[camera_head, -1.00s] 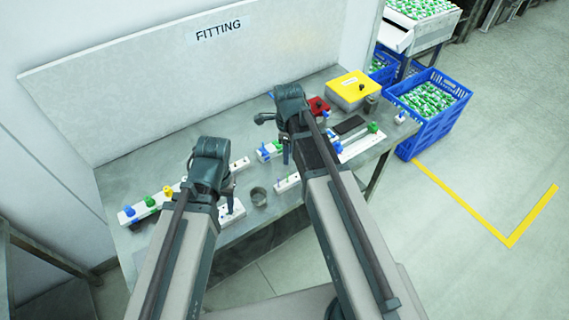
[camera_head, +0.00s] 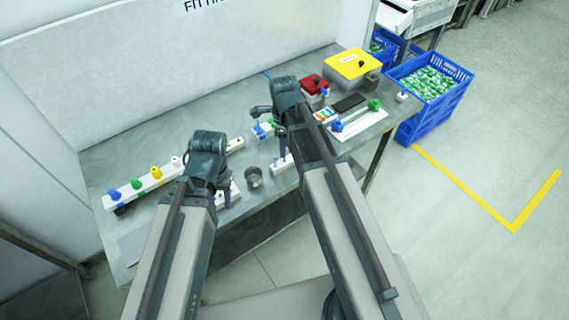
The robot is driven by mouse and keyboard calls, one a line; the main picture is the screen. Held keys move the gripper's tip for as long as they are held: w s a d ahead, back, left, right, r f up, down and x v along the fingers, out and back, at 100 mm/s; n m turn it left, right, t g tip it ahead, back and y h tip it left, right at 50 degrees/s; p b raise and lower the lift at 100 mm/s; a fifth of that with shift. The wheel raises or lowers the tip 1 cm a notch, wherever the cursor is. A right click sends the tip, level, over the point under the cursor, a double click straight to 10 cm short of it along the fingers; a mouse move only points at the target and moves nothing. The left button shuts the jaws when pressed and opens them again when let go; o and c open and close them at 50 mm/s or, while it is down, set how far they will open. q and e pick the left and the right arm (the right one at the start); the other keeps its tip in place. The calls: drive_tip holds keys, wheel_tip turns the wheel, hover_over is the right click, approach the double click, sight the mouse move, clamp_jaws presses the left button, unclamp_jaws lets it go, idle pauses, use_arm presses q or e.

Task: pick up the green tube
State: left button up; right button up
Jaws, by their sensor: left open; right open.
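A green piece (camera_head: 136,184) stands in the white strip rack (camera_head: 153,183) at the left of the bench, between a blue and a yellow piece. Another green piece (camera_head: 374,105) stands on a white plate (camera_head: 360,124) at the right. I cannot tell which of them is the green tube. My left gripper (camera_head: 225,197) is open, over the front middle of the bench, right of the rack. My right gripper (camera_head: 283,148) is open, further right and back, near a blue piece (camera_head: 259,131). Both arms hide parts of the bench and the small racks below them.
A grey cup (camera_head: 254,178) stands between my grippers. A red box (camera_head: 312,84), a yellow box (camera_head: 353,64) and a dark pad (camera_head: 349,103) are at the back right. A blue crate (camera_head: 425,115) of green-and-white items stands beyond the bench's right end. The back left bench is clear.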

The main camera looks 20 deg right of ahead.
use_arm(q)
wheel_tip(320, 180, down, 5)
drive_tip(key=b, duration=0.5)
drive_tip(key=shift+f, duration=0.2)
use_arm(e)
wheel_tip(320, 180, down, 5)
drive_tip(key=shift+f, duration=0.2)
use_arm(q)
drive_tip(key=shift+r, duration=0.1)
use_arm(e)
drive_tip(key=shift+r, duration=0.1)
drive_tip(key=shift+c, duration=0.3)
clamp_jaws()
